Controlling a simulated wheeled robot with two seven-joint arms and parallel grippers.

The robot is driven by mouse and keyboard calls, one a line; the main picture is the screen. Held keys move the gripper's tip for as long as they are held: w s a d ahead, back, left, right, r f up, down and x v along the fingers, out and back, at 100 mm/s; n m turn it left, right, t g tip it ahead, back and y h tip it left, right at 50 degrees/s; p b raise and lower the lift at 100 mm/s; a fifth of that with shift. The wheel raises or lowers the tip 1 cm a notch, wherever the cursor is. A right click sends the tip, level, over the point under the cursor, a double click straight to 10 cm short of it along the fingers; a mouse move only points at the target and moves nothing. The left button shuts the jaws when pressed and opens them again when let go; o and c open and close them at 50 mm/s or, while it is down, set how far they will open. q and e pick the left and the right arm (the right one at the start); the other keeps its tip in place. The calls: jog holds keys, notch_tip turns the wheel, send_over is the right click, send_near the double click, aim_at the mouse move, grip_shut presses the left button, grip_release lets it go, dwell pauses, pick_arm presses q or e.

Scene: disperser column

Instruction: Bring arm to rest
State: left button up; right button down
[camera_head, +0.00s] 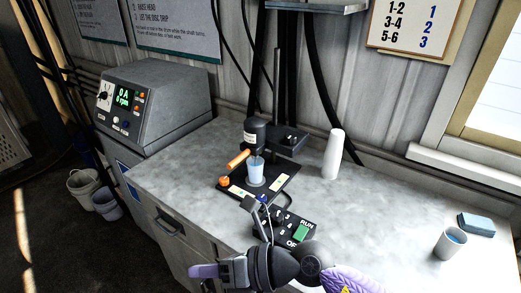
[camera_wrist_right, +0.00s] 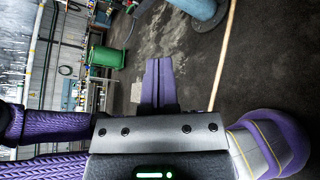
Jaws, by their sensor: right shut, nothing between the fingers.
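My right gripper (camera_head: 205,271) is at the bottom of the head view, in front of the bench's near edge, and points left. Its purple fingers are together and hold nothing; they also show shut in the right wrist view (camera_wrist_right: 159,82). The right forearm crosses the bottom of the head view, close in front of the black control box (camera_head: 285,227) with a green switch. The disperser (camera_head: 254,135) stands behind that box, with a cup of light blue liquid (camera_head: 256,172) under its head. My left gripper shows in neither view.
The grey bench (camera_head: 390,215) carries a white cup stack (camera_head: 333,155), a cup (camera_head: 450,242) and a blue sponge (camera_head: 476,224) at the right. A power unit (camera_head: 150,105) stands at the left. Buckets (camera_head: 83,188) are on the floor. The bench's middle right is clear.

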jog(key=w+d+r+m+t+y, duration=0.1)
jog(key=w+d+r+m+t, duration=0.1)
jog(key=r+m+t, duration=0.45)
jog(key=w+d+r+m+t, duration=0.3)
jog(key=m+t, duration=0.4)
jog(key=m, duration=0.3)
jog(key=s+d+f+m+h, duration=0.2)
jog(key=d+f+m+h, duration=1)
jog(key=d+m+h, duration=0.6)
jog(key=s+f+m+g+y, duration=0.2)
jog(key=s+f+m+g, duration=0.7)
jog(key=s, duration=0.7)
notch_tip(320, 180, down, 23)
jog(key=s+n+g+b, duration=0.2)
jog(key=n+g+b, duration=0.1)
jog(key=b, duration=0.2)
pick_arm(q)
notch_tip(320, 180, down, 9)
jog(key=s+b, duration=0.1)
jog(key=b, duration=0.3)
pick_arm(e)
jog(key=s+d+f+g, duration=0.1)
jog(key=s+d+f, duration=0.2)
jog(key=s+f, duration=1)
notch_tip(320, 180, down, 2)
jog(key=shift+s+d+f+g, duration=0.1)
jog(key=shift+s+d+g, duration=0.25)
